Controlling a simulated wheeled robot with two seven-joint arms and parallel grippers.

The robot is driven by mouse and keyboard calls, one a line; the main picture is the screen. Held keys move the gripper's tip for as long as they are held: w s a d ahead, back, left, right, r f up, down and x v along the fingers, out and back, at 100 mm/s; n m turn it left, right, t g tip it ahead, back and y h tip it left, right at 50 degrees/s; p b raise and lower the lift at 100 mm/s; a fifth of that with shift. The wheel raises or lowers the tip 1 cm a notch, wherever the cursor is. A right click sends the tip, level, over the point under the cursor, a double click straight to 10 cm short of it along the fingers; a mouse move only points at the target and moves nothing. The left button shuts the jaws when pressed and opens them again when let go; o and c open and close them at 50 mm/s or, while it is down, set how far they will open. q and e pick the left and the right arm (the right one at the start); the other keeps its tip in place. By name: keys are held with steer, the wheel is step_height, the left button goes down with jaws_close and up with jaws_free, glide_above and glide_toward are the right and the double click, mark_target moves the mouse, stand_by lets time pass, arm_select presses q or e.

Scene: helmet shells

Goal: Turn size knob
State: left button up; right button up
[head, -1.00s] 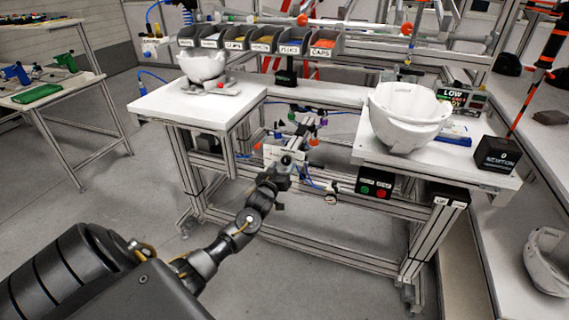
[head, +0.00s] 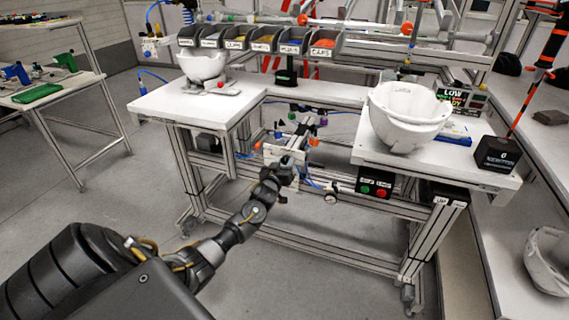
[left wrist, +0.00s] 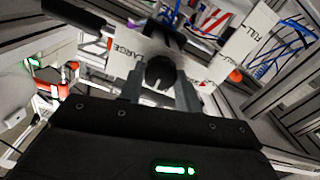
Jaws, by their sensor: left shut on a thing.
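The size knob (left wrist: 160,74) is a dark round knob on a white panel, seen in the left wrist view with the word LARGE on its left. My left gripper (left wrist: 160,88) has one finger on each side of the knob and is shut on it. In the head view my left gripper (head: 286,166) is at the front of the white panel (head: 270,153) under the workbench, and it hides the knob there. My right gripper is not in view.
A white helmet shell (head: 405,115) stands on the right bench and another (head: 203,66) on the left bench. A box with green and red buttons (head: 375,185) hangs under the right bench. Parts bins (head: 262,42) line the back. Blue hoses run near the panel.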

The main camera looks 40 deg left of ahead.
arm_select(q)
steer(key=shift+m, duration=0.3)
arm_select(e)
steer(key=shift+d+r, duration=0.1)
arm_select(q)
steer(key=m+p, duration=0.1)
steer(key=m, duration=0.1)
steer(key=shift+m, duration=0.3)
steer(key=m, duration=0.3)
steer(key=shift+m+p, duration=0.3)
steer(key=shift+d+m, duration=0.1)
steer(key=shift+m, duration=0.4)
steer(key=m+p, duration=0.1)
steer(key=m, duration=0.4)
steer(key=shift+d+f+m+p, duration=0.1)
steer(key=shift+m+p, duration=0.3)
steer(key=shift+m, duration=1.8)
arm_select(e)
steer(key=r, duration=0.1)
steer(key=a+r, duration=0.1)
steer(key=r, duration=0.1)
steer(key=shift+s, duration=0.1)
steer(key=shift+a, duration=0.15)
